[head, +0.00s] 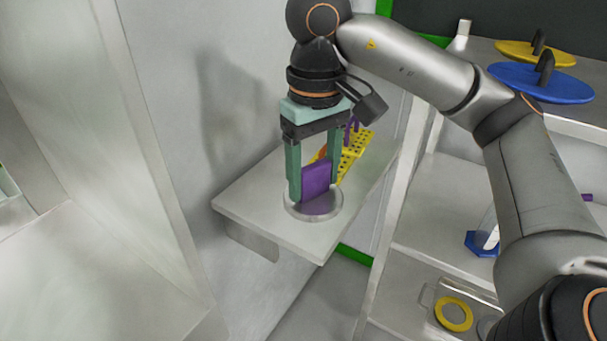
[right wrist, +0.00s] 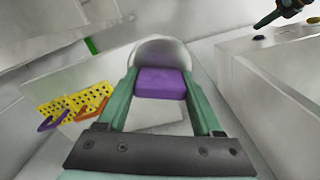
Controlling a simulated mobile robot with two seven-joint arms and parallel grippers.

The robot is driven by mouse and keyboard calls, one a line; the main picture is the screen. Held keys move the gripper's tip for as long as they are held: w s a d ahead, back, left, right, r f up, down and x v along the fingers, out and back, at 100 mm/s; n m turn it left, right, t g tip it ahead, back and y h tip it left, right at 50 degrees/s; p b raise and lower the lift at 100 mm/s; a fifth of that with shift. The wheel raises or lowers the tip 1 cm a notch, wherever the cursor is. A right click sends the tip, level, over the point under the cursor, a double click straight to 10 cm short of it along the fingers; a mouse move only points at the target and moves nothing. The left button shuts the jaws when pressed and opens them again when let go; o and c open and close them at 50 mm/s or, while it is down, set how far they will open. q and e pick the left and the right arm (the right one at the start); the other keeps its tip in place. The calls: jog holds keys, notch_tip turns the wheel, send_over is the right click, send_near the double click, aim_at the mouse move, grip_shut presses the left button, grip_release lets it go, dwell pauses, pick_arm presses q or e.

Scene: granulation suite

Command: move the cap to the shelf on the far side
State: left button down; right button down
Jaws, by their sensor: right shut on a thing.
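The cap is a grey round disc (head: 331,206) with a purple block-shaped grip (head: 316,181). My right gripper (head: 313,188) points down with its two green fingers on either side of the purple grip, shut on it. The disc is at the surface of a small light-grey wall shelf (head: 245,205); I cannot tell whether it touches. In the right wrist view the purple grip (right wrist: 160,83) sits between the fingertips, with the pale disc (right wrist: 160,50) beyond it.
A yellow perforated rack (head: 354,152) stands behind the gripper on the same shelf. At the right, a shelving unit holds a yellow lid (head: 515,50), a blue lid (head: 565,90), a blue-based item (head: 480,244) and a yellow ring (head: 454,314). The small shelf's front corner is bare.

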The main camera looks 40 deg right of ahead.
jog(key=w+d+f, duration=0.1)
jog(key=w+f, duration=0.1)
jog(key=w, duration=0.1)
jog(key=w+d+f+b, duration=0.1)
jog(key=w+d+f, duration=0.1)
jog(key=w+f, duration=0.1)
jog(key=w+d+f, duration=0.1)
jog(key=w+f, duration=0.1)
jog(key=w, duration=0.2)
jog(key=shift+w+d+f, duration=0.1)
jog(key=shift+d+f, duration=0.1)
jog(key=shift+f, duration=0.2)
jog(key=shift+w+d+f, duration=0.1)
jog(key=shift+w+f, duration=0.2)
jog(key=shift+f, duration=0.1)
jog(key=shift+w+d+f+b, duration=0.1)
jog(key=shift+w+f+b, duration=0.1)
jog(key=shift+f, duration=0.75)
jog(key=shift+w+d+f+b, duration=0.1)
jog(key=shift+f+b, duration=0.1)
jog(key=shift+f, duration=0.7)
pick_arm(q)
jog(key=shift+w+d+f, duration=0.15)
jog(key=shift+d+f, duration=0.35)
jog(key=shift+d, duration=0.1)
pick_arm(e)
jog(key=shift+s+a, duration=0.1)
jog(key=shift+f, duration=0.15)
jog(key=shift+c, duration=0.2)
grip_release()
